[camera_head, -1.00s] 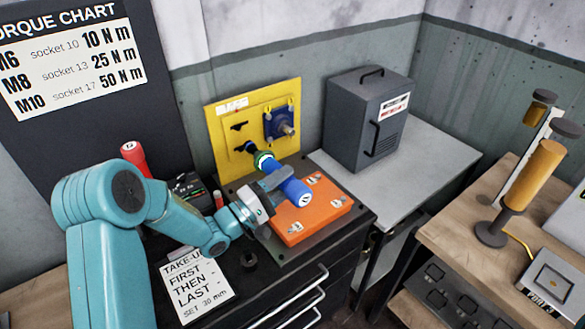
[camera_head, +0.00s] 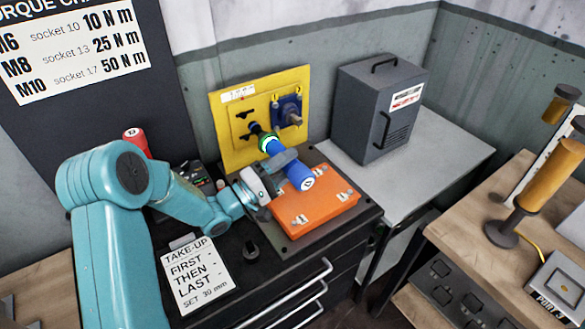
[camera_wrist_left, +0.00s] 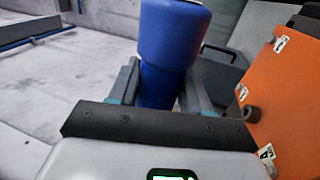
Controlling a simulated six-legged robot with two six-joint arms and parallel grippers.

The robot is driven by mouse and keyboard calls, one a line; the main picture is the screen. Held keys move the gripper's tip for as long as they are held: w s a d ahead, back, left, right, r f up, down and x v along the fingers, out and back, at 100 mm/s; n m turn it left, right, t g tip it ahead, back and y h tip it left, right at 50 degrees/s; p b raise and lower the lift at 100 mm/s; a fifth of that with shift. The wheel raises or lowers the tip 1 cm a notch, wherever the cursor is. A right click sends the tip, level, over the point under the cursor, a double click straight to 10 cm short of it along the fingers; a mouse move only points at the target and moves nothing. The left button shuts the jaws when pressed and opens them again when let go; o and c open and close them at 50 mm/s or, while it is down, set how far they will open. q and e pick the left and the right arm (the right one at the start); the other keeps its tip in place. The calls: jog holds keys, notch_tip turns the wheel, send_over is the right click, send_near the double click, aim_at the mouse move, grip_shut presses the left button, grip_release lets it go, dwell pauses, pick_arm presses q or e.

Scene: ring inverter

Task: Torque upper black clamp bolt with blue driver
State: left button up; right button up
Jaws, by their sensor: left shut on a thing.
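The blue driver (camera_head: 297,172) is held by my left gripper (camera_head: 283,159), which is shut around its body. In the left wrist view the driver's blue handle (camera_wrist_left: 172,45) stands between the two fingers (camera_wrist_left: 155,88). The driver has a green ring and a dark socket end that points at the yellow panel (camera_head: 228,153). The upper black clamp (camera_head: 244,114) shows on the panel just above and left of the socket end. A second, lower black clamp (camera_head: 241,137) sits beside the socket. Whether the socket touches a bolt cannot be told. My right gripper is not in view.
A blue block with a metal shaft (camera_head: 290,113) is on the panel's right. An orange case (camera_head: 315,208) lies below the driver. A grey box (camera_head: 378,105) stands to the right.

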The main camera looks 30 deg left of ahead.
aim_at(266, 151)
pick_arm(q)
jog(key=w+a, duration=0.1)
jog(key=a, duration=0.1)
jog(key=shift+w+a+f, duration=0.1)
jog(key=shift+w+a, duration=0.2)
jog(key=shift+w, duration=0.1)
jog(key=shift+w+a, duration=0.15)
jog(key=shift+a, duration=0.25)
jog(key=shift+w+a+b, duration=0.3)
jog(key=shift+w+a, duration=0.05)
jog(key=shift+a, duration=0.1)
jog(key=shift+s, duration=0.1)
jog(key=shift+d+r, duration=0.15)
jog(key=shift+r, duration=0.05)
jog(key=shift+w+a, duration=0.3)
jog(key=shift+a, duration=0.3)
jog(key=shift+w+a, duration=0.3)
jog(key=shift+a, duration=0.3)
dwell(2.3)
